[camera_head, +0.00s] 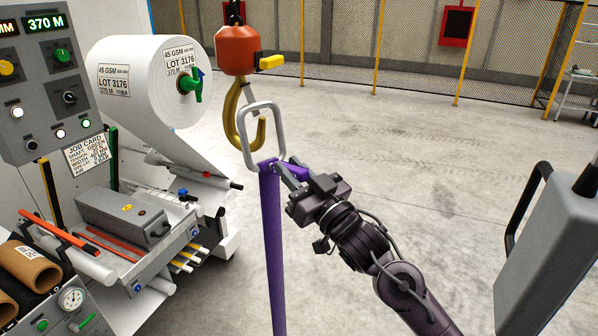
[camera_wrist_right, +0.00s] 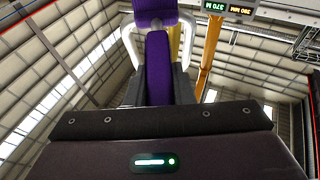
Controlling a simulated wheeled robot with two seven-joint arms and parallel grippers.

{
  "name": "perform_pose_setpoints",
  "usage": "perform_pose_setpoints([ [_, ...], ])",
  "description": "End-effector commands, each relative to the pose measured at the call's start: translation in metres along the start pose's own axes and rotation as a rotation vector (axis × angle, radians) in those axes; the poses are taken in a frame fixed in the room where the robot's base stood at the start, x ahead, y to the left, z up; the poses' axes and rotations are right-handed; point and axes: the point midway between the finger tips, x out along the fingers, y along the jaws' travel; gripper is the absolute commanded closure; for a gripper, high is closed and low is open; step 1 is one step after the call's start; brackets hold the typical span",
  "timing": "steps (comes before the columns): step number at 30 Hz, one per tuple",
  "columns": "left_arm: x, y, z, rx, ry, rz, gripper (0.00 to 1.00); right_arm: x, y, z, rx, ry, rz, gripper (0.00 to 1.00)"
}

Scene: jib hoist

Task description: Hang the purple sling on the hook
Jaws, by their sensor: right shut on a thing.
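The purple sling (camera_head: 272,240) hangs down from a grey metal ring (camera_head: 281,128). My right gripper (camera_head: 288,173) is shut on the purple sling just below the ring's lower right corner. In the right wrist view, the purple webbing (camera_wrist_right: 158,65) runs up between the fingers, and the ring (camera_wrist_right: 131,48) shows behind it. The yellow hook (camera_head: 229,112) hangs under an orange hoist block (camera_head: 237,50). The ring overlaps the hook in the head view, with the hook's tip inside the ring's outline. I cannot tell whether the ring is around the hook or in front of it.
A machine with a large white roll (camera_head: 135,80), a control panel (camera_head: 45,85) and a grey toolbox (camera_head: 122,217) stands at the left. A grey box with a black handle (camera_head: 552,255) is at the right. The concrete floor behind is clear up to a mesh fence.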

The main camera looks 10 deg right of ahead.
Motion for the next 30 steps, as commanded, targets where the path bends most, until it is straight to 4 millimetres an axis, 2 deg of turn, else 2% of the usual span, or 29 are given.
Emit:
perform_pose_setpoints([
  [17,0.0,0.0,0.0,0.0,0.0,0.0,0.24,0.007,-0.003,-0.001,0.0,0.006,0.0,1.0],
  [30,-0.001,0.0,0.0,0.0,0.001,0.0,0.24,0.025,-0.009,0.005,0.0,0.005,-0.001,1.0],
])
